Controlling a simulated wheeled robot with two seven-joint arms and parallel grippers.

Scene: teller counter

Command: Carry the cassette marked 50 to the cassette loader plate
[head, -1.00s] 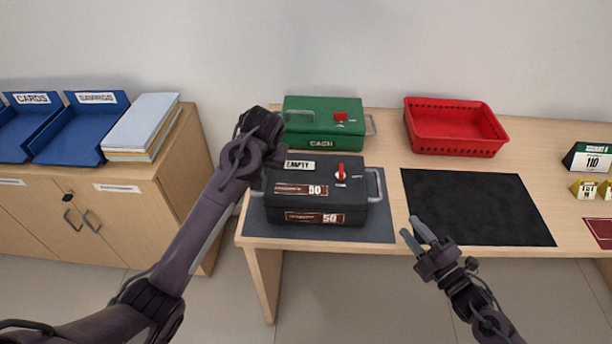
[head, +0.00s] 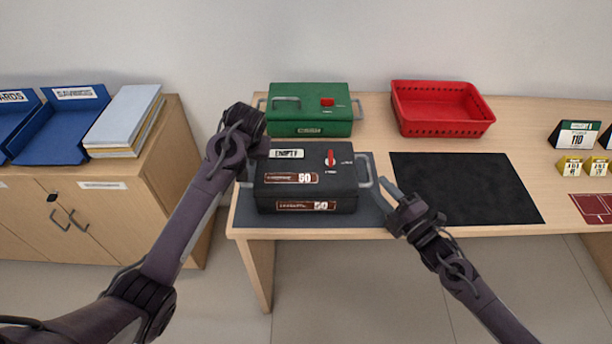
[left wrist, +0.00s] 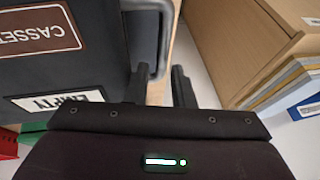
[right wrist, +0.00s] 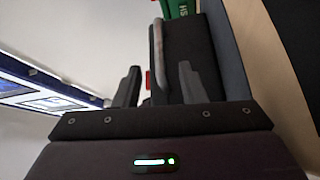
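The black cassette marked 50 (head: 305,193) sits on a dark grey mat (head: 371,208) at the desk's left end. It has an EMPTY label, a red knob and a grey handle at each end. My left gripper (left wrist: 160,85) is open at its left handle (left wrist: 163,45), with the fingers close to the bar; in the head view my wrist hides the fingertips. My right gripper (head: 386,192) is open beside the right handle (head: 365,171). In the right wrist view that handle (right wrist: 158,50) lines up between the spread fingers. I cannot tell which mat is the loader plate.
A green CASH box (head: 310,112) stands just behind the cassette. A black mat (head: 465,190) lies clear to the right, with a red basket (head: 440,110) behind it. A cabinet (head: 150,215) with blue trays and papers is at left.

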